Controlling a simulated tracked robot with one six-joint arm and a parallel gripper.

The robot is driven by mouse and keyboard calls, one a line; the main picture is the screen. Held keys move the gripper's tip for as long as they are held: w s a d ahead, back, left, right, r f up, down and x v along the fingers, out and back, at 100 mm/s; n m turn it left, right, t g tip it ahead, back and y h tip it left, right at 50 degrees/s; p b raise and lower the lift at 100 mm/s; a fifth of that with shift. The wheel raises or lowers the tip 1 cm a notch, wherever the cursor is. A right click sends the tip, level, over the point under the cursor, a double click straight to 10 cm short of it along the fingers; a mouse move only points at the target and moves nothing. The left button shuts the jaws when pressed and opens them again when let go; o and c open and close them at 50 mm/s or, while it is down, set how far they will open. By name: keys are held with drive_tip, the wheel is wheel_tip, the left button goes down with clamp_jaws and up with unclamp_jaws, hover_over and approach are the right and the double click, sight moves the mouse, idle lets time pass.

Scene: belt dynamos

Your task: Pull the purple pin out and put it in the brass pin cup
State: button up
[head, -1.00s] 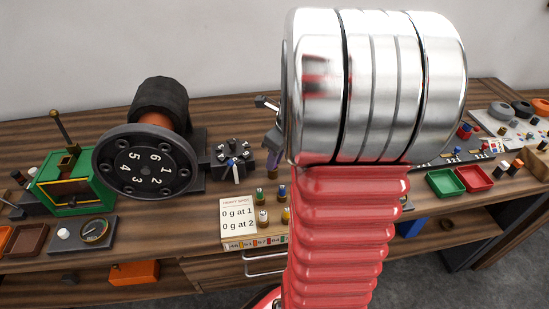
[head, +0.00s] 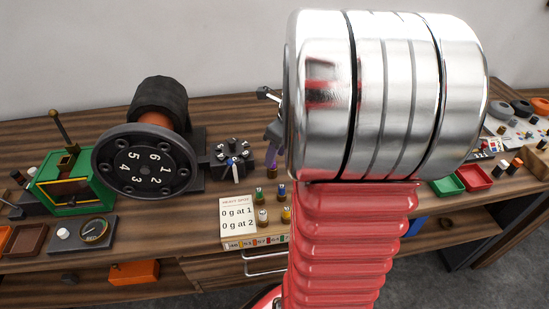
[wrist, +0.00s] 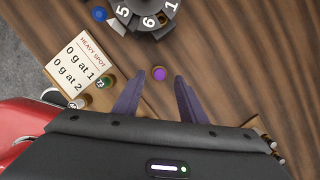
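The purple pin (wrist: 159,73) shows end-on in the wrist view, with a narrow brass-coloured rim around it. In the head view the purple pin (head: 272,162) stands upright in the small brass pin cup (head: 272,172) on the bench, right of the dark hub with knobs. My gripper (wrist: 158,81) is open, its two dark purplish fingers apart on either side of the pin, with gaps to it. In the head view my gripper (head: 273,132) is above the cup, mostly hidden by my silver wrist.
A numbered black wheel (head: 147,160) and the dark knobbed hub (head: 232,158) stand to the left. A card (head: 237,216) and several coloured pins in brass-coloured holders are in front. Green (head: 446,185) and red (head: 475,177) trays lie right.

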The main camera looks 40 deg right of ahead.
drive_tip(key=v, duration=1.1)
drive_tip(key=shift+n, duration=0.3)
idle(0.7)
